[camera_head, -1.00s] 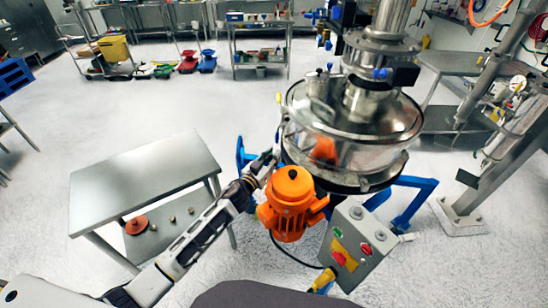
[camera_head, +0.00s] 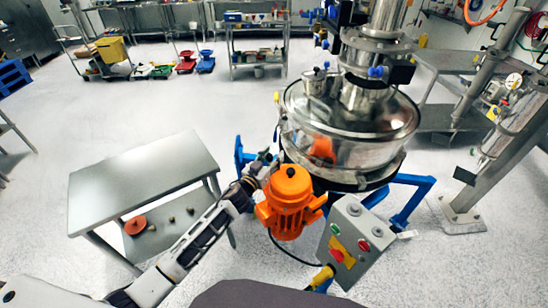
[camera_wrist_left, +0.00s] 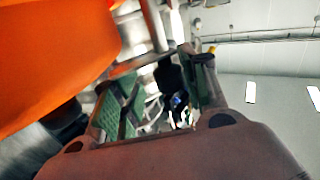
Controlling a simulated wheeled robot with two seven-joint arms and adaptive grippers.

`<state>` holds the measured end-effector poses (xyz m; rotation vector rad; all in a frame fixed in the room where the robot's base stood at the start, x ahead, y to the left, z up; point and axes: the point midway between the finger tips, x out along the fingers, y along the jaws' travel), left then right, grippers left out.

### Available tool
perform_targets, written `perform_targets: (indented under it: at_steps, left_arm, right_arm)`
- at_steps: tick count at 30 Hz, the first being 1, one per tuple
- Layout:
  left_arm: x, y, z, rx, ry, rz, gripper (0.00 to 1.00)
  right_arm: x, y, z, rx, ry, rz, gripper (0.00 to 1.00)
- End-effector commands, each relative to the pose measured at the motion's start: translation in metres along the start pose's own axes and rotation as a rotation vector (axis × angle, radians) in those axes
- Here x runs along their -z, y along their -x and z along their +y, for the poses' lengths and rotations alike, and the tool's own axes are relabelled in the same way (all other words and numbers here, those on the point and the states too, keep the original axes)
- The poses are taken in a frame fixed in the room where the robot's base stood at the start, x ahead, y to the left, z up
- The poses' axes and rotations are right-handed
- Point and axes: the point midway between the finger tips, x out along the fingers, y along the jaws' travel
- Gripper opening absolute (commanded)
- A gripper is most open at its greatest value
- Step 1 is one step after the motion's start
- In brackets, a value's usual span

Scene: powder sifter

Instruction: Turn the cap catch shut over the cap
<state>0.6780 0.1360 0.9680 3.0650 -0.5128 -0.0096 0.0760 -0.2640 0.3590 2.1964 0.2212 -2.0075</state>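A capped fitting (camera_head: 315,80) stands on the lid. My right gripper is not in view.
The orange motor (camera_wrist_left: 50,60) fills the upper left of the left wrist view, close to the gripper. A grey control box (camera_head: 354,243) hangs in front of the sifter. A steel table (camera_head: 145,180) stands to the left. Open floor lies behind it.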

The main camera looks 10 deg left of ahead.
Motion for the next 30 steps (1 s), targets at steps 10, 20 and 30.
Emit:
perform_targets:
  at_steps: [10, 20, 30]
  left_arm:
    - [0.000, 0.007, -0.002, 0.001, -0.001, 0.000, 0.43]
    - [0.000, 0.033, 0.000, -0.008, -0.001, -0.001, 0.43]
    - [0.000, 0.061, 0.001, -0.017, -0.001, -0.002, 0.43]
  right_arm:
    - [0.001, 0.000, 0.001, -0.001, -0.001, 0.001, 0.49]
    - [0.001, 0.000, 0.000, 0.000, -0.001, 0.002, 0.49]
    - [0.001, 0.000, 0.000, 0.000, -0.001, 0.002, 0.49]
